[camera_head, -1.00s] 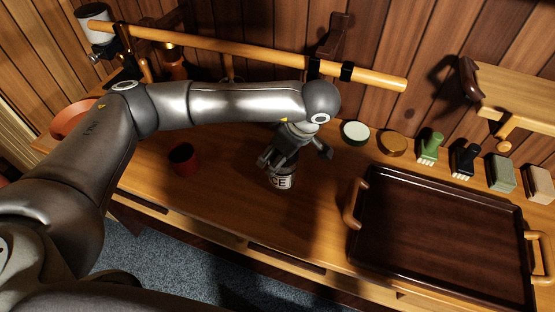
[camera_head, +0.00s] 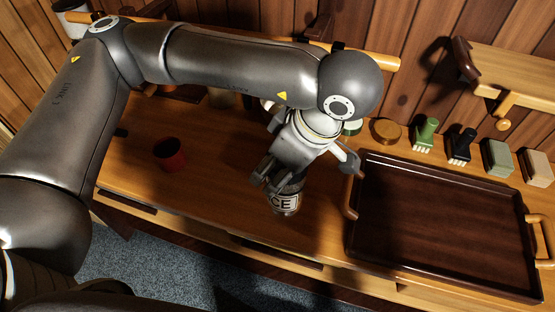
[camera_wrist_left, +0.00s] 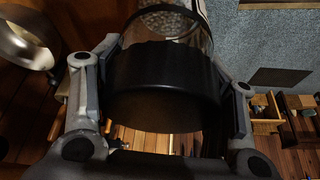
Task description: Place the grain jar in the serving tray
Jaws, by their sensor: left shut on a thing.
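The grain jar (camera_head: 286,204) has a pale label with the letters "CE" showing in the head view. My left gripper (camera_head: 292,178) is shut on its upper part from above. In the left wrist view the jar's black lid (camera_wrist_left: 165,85) sits between the two fingers, with pale grains in clear glass beyond it. The jar appears to be held above the counter, left of the tray. The serving tray (camera_head: 440,272) is dark brown, rectangular and empty, with a light wooden handle at each short side. My right gripper is not in view.
A red cup (camera_head: 170,154) stands on the counter at the left. Behind the tray stand a round brown-lidded item (camera_head: 386,130), a green brush (camera_head: 425,133), a black brush (camera_head: 461,144) and two blocks. A wooden rail runs along the wall behind my arm.

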